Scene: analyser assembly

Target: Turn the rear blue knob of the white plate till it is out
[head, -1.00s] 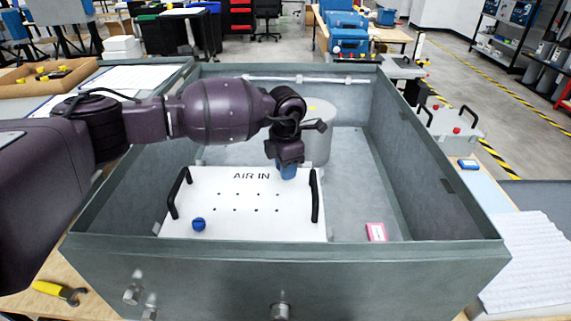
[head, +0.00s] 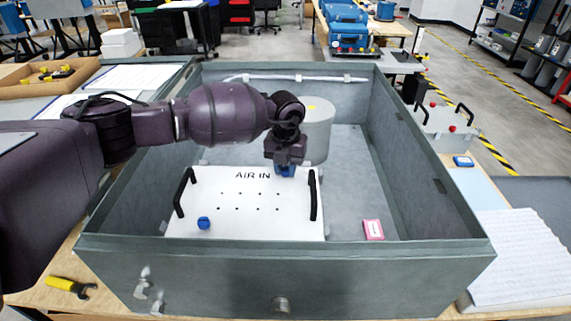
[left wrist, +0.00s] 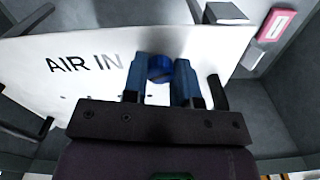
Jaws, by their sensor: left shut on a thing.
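The white plate (head: 245,218), marked AIR IN, lies in the grey metal box with a black handle at each side. Its front blue knob (head: 203,223) sits at the plate's front left. The rear blue knob (left wrist: 160,68) shows in the left wrist view between the blue fingers of my left gripper (left wrist: 160,82). In the head view my left gripper (head: 286,170) points down at the plate's rear right corner, shut on that knob and mostly covering it. I cannot tell whether the knob is still threaded in. My right gripper is not in view.
The grey box walls (head: 280,262) stand around the plate. A light grey cylinder (head: 317,128) stands behind the gripper. A pink box (head: 373,230) lies on the box floor at right, where the floor is mostly free. A yellow-handled tool (head: 68,286) lies outside at front left.

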